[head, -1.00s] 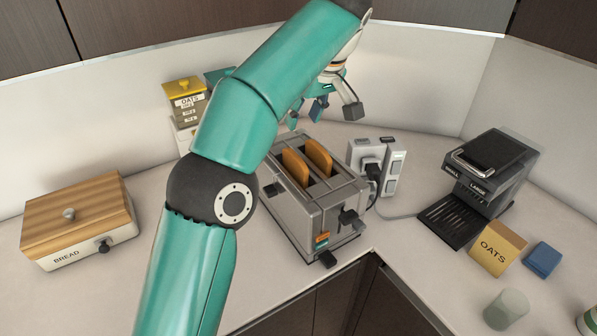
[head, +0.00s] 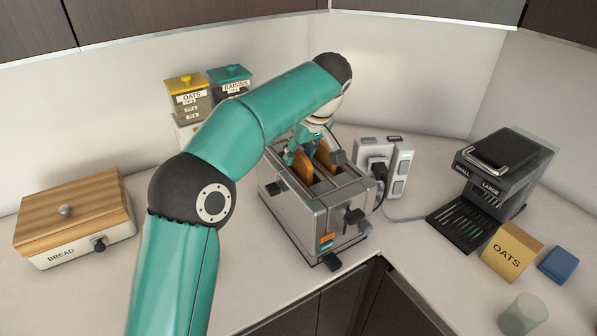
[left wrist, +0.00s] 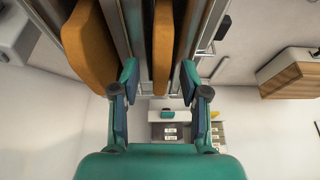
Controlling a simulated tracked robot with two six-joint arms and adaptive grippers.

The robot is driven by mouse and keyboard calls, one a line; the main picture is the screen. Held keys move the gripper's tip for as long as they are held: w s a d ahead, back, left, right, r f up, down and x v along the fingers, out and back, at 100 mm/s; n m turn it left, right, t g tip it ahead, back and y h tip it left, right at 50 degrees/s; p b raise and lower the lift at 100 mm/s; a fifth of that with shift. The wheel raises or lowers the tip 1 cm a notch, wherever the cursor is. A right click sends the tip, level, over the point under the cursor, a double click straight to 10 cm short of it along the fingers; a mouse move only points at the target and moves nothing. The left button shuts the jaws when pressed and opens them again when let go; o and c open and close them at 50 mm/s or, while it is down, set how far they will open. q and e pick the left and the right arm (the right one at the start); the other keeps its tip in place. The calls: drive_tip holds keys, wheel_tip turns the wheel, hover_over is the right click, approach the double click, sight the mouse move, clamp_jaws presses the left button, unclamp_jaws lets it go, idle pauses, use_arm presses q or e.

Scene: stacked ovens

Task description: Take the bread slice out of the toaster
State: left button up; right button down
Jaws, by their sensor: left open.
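The silver toaster (head: 315,205) stands on the counter with two bread slices upright in its slots. In the head view the left slice (head: 302,166) and the right slice (head: 325,157) are partly covered by my left gripper (head: 314,155). That gripper is over the toaster's top, pointing down and open. In the left wrist view one slice (left wrist: 163,45) lies between the open fingertips (left wrist: 159,77), with a gap on each side. The other slice (left wrist: 88,45) is outside the fingers, to the left. My right gripper is not in view.
A bread box (head: 75,218) stands left, canisters (head: 188,98) behind my arm. A power outlet block (head: 385,165) is close to the toaster's right side. A coffee machine (head: 495,170), an oats box (head: 512,251) and a blue block (head: 558,264) are at right.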

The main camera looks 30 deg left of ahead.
use_arm(q)
drive_tip(key=shift+w+a+f, duration=0.1)
drive_tip(key=shift+f, duration=0.15)
clamp_jaws()
drive_tip(key=shift+r, duration=0.1)
